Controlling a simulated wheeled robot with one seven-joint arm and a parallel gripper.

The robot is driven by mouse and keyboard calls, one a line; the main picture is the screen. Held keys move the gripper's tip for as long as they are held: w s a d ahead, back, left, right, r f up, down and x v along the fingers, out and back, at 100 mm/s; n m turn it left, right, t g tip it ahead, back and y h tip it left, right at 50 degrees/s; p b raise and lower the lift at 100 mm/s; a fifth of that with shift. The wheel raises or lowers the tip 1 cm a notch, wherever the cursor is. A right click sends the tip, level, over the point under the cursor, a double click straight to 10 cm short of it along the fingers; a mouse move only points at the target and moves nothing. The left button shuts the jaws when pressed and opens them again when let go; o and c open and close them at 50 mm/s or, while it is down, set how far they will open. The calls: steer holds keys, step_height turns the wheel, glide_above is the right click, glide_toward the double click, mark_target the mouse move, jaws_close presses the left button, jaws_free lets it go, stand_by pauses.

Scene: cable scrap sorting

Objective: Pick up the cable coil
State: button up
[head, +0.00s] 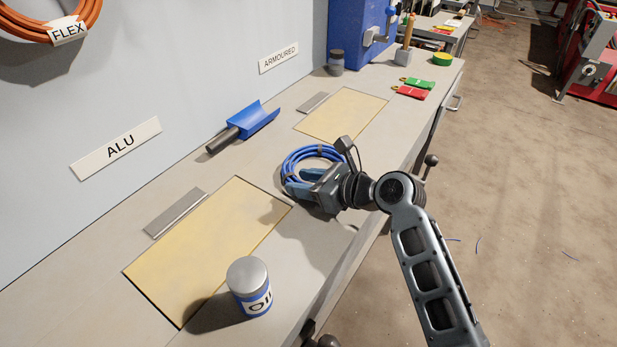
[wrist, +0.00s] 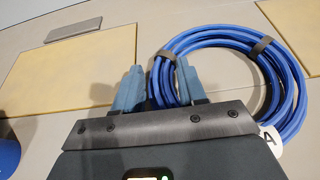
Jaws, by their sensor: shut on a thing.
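The cable coil is a blue ring of several turns with dark ties; the coil (head: 308,153) sits over the bench between the two yellow panels in the head view. In the wrist view the coil (wrist: 287,75) fills the right half, with a white tag lettered A at its lower right. My gripper (head: 303,183) is at the near side of the coil. In the wrist view my gripper (wrist: 157,85) has its blue fingers on either side of one strand bundle, shut on it. I cannot tell whether the coil touches the bench.
The grey bench (head: 330,240) carries yellow panels (head: 210,245), an OIL can (head: 249,285) in front, a blue scoop (head: 250,120) behind the coil, and red and green tags (head: 412,92) farther back. An orange coil (head: 50,20) hangs on the wall.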

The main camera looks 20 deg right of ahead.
steer(key=shift+r, duration=0.4)
jaws_close()
step_height(320, 180, up, 3)
steer(key=shift+f+p, duration=0.1)
steer(key=shift+p, duration=0.2)
steer(key=w+r+v, duration=0.1)
steer(key=v, duration=1.2)
steer(key=shift+s+d+r+p, duration=0.2)
steer(key=shift+r+p, duration=0.2)
steer(key=shift+r, duration=0.1)
